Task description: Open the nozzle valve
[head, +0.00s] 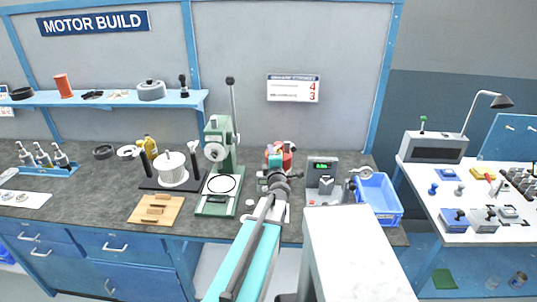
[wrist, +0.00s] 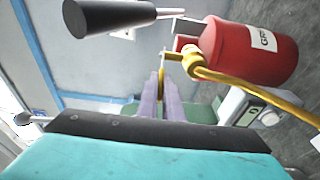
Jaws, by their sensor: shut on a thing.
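In the wrist view, a red canister (wrist: 255,52) with a partly readable white label lies sideways in the picture. A yellow fitting (wrist: 197,66) is at its end, with a yellow tube or bar running right. My gripper's purple fingers (wrist: 163,84) are close together on a thin yellow piece (wrist: 161,76), which seems to be the nozzle valve's lever; the fingers hide most of it. In the head view, my gripper (head: 274,166) is at the red canister (head: 287,158) on the bench, and my arm hides part of the fixture.
A green press (head: 219,170) with a tall lever stands left of my gripper. A grey device with a green display (head: 322,168) and a blue bin (head: 380,198) are to the right. In the wrist view, a black tapered handle (wrist: 110,17) is close above my fingers.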

